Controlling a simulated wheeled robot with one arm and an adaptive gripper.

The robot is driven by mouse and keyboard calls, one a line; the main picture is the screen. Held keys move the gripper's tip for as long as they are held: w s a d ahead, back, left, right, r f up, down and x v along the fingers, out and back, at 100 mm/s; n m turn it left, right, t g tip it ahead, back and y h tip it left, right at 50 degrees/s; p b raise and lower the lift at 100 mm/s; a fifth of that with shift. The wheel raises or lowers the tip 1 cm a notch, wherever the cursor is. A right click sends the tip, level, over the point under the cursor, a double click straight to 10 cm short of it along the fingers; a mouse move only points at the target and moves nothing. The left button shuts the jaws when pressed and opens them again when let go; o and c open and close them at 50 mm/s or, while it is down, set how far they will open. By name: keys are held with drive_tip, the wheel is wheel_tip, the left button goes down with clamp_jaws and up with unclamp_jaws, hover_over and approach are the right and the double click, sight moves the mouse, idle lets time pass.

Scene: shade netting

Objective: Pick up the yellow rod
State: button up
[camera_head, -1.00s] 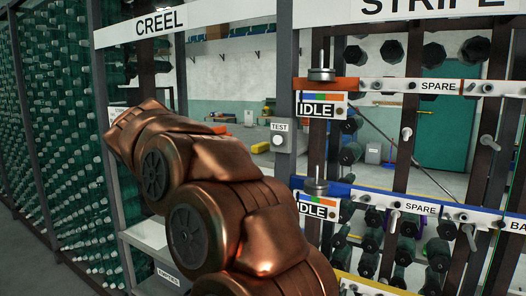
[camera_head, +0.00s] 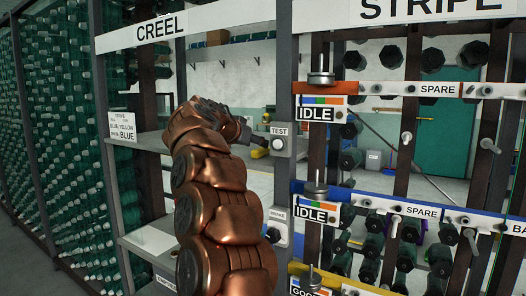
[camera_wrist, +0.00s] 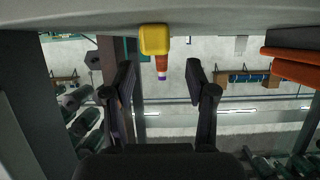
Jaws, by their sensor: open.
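In the wrist view, a yellow piece (camera_wrist: 154,39) with an orange-brown section and a purple-and-white tip shows against a pale grey surface at the top. It looks short and blocky from here; I cannot tell whether it is the yellow rod. My gripper (camera_wrist: 160,78) is open and empty, its two dark fingers apart, with the yellow piece between and beyond their tips.
A grey post with the TEST box (camera_head: 279,143) stands close right of my arm's end. A grey shelf (camera_head: 152,141) lies at left. Rails with IDLE signs (camera_head: 317,113) and pegs fill the right. Orange stacked items (camera_wrist: 292,62) sit right in the wrist view.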

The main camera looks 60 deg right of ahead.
sight(261, 148)
drive_tip(key=shift+f+p+x, duration=0.15)
drive_tip(key=shift+p+x, duration=0.5)
drive_tip(key=shift+x, duration=0.7)
drive_tip(key=shift+f+p+x, duration=0.2)
drive_tip(key=shift+p+x, duration=0.45)
drive_tip(key=shift+x, duration=0.7)
drive_tip(key=shift+s+a, duration=0.1)
drive_tip(key=shift+a, duration=0.1)
clamp_jaws()
